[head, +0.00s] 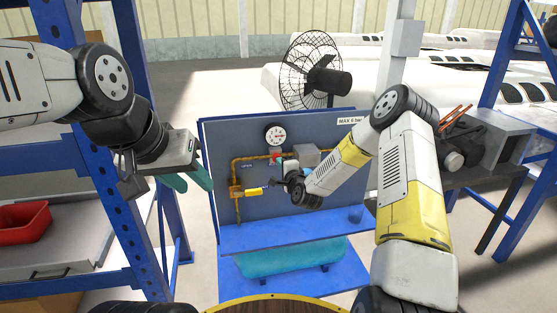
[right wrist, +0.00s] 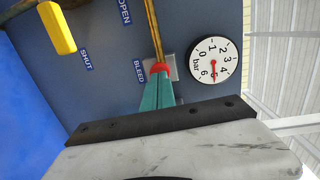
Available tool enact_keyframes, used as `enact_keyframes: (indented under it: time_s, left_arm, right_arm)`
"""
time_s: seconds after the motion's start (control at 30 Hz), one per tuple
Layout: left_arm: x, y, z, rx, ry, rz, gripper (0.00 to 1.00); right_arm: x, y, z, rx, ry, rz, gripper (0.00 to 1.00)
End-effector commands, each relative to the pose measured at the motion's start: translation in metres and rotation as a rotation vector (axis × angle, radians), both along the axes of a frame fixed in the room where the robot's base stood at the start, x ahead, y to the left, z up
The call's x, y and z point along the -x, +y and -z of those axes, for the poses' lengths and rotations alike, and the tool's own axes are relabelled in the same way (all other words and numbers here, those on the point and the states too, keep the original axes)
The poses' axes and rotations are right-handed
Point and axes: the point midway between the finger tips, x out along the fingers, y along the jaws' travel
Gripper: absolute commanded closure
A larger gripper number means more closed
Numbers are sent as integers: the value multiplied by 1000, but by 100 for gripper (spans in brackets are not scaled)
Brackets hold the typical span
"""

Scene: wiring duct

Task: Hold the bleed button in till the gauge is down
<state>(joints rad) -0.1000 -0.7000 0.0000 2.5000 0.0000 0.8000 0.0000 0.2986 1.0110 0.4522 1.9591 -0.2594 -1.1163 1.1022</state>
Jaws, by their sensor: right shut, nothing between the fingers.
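The pressure gauge (head: 275,134) is a white round dial on the blue panel; it also shows in the right wrist view (right wrist: 214,61), with its red needle near the 5. The red bleed button (right wrist: 159,68) sits beside the BLEED label, on a grey block below the gauge. My right gripper (right wrist: 160,74) is shut and empty. Its teal fingertips are at the red button and cover part of it; how far the button is pressed I cannot tell. My left gripper (head: 195,188) is open and empty, left of the panel and away from it.
A yellow valve handle (right wrist: 57,27) lies near the SHUT label; brass pipe runs around it. A grey box (head: 306,155) is on the panel. A blue tank (head: 290,258) lies beneath. A blue rack post (head: 85,140) and a red bin (head: 22,222) stand left.

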Motion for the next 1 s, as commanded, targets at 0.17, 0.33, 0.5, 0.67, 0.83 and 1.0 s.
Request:
enact_keyframes:
  time_s: [0.17, 0.33, 0.5, 0.67, 0.83, 1.0]
  left_arm:
    - [0, 0, 0, 0, 0, 0, 64]
    - [0, 0, 0, 0, 0, 0, 64]
    - [0, 0, 0, 0, 0, 0, 64]
    - [0, 0, 0, 0, 0, 0, 64]
    - [0, 0, 0, 0, 0, 0, 64]
    - [0, 0, 0, 0, 0, 0, 64]
  right_arm:
    - [-9, 2, 0, 0, -1, 1, 100]
    - [-9, 2, 0, 0, -1, 1, 100]
    - [-10, 2, 0, 0, -1, 1, 100]
    - [-26, 6, 1, -1, -2, 1, 100]
    - [-32, 7, 0, -1, -3, 2, 100]
    - [-32, 8, 0, -1, -3, 1, 100]
